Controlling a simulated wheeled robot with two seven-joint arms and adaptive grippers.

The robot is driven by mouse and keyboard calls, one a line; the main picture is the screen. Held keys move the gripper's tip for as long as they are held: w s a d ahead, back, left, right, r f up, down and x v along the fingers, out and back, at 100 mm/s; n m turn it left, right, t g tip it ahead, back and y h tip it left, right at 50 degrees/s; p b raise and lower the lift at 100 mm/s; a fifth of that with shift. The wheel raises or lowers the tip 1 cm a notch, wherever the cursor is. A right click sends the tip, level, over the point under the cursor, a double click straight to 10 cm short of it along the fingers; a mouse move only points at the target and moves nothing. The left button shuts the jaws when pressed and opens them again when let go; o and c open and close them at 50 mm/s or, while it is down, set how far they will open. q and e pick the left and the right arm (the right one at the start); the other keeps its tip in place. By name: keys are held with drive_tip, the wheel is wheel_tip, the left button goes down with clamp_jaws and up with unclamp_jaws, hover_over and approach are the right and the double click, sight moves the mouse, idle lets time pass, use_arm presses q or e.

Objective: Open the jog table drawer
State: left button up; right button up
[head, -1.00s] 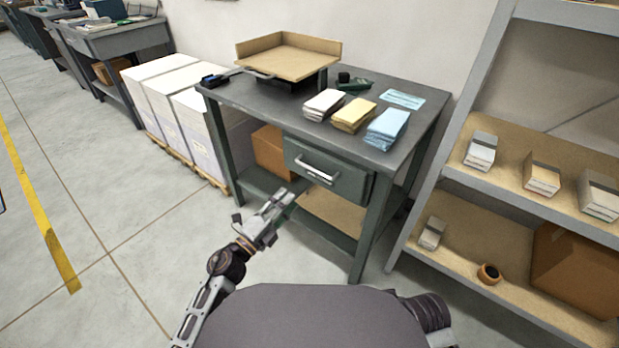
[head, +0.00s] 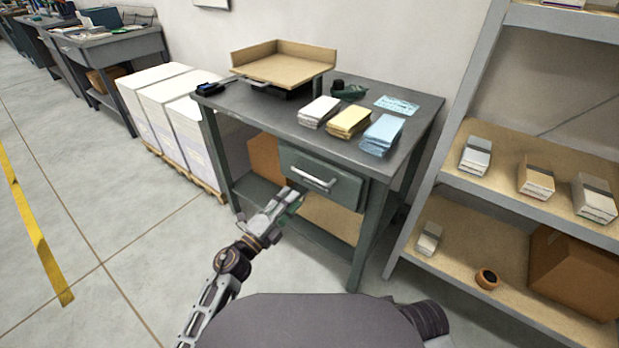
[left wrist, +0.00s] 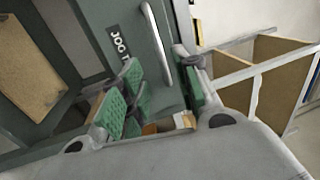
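The jog table (head: 350,147) is a dark green-grey workbench. Its drawer (head: 345,186) sits under the tabletop and looks shut, with a pale bar handle (head: 312,177) across its front. My left gripper (head: 287,200) is just in front of the drawer, low and left of the handle. In the left wrist view the green-padded fingers of the left gripper (left wrist: 160,92) are spread open. The handle (left wrist: 158,42) lies ahead between them, and a label starting "JOG" (left wrist: 118,44) shows on the drawer front (left wrist: 95,20). No contact is clear. My right gripper is out of view.
On the tabletop are white, yellow and blue paper stacks (head: 382,134) and a wooden tray (head: 280,68). A cardboard box (head: 264,158) stands on the lower shelf. A shelving unit (head: 450,175) stands close on the right. White paper stacks (head: 160,115) stand left; floor in front is clear.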

sight(310, 176)
use_arm(q)
drive_tip(key=shift+b+x, duration=0.45)
drive_tip(key=shift+x, duration=4.75)
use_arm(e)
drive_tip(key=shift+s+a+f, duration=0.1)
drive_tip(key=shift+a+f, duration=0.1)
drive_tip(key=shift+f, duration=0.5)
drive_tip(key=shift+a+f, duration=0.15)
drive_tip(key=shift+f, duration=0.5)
use_arm(q)
drive_tip(key=c, duration=0.6)
drive_tip(key=shift+f, duration=0.1)
clamp_jaws()
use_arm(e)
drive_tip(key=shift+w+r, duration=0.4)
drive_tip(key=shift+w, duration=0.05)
